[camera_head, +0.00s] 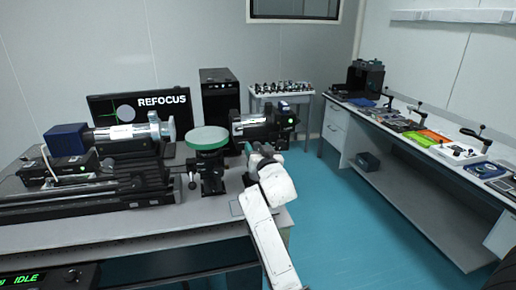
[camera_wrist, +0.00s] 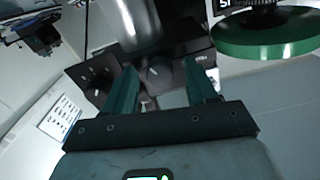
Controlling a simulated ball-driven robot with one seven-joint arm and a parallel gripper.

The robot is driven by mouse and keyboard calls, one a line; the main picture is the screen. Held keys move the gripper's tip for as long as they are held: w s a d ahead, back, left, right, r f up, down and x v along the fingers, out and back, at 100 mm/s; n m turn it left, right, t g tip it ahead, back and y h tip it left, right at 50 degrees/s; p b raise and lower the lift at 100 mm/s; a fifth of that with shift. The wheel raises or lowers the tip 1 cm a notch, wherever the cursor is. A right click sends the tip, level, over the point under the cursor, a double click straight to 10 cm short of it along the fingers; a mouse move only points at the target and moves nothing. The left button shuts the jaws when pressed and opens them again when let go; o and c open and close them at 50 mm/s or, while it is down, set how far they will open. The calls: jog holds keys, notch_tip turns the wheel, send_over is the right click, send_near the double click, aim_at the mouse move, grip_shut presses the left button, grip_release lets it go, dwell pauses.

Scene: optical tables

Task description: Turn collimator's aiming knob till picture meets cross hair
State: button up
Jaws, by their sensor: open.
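A screen (camera_head: 140,107) at the back left reads REFOCUS and shows a pale round spot close to thin green cross lines. A black instrument with a barrel (camera_head: 262,124) stands right of the green round stage; I cannot tell for sure that it is the collimator. Contact is not visible. In the head view my wrist hides the gripper's fingers.
The green round stage (camera_head: 207,138) stands close left of my arm and shows in the wrist view (camera_wrist: 268,38). A blue-ended silver tube (camera_head: 125,132) and black rails (camera_head: 85,202) fill the left table. A side bench (camera_head: 420,195) is at right, with clear blue floor between.

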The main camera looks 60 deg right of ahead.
jog(key=shift+w+d, duration=0.15)
jog(key=c, duration=1.1)
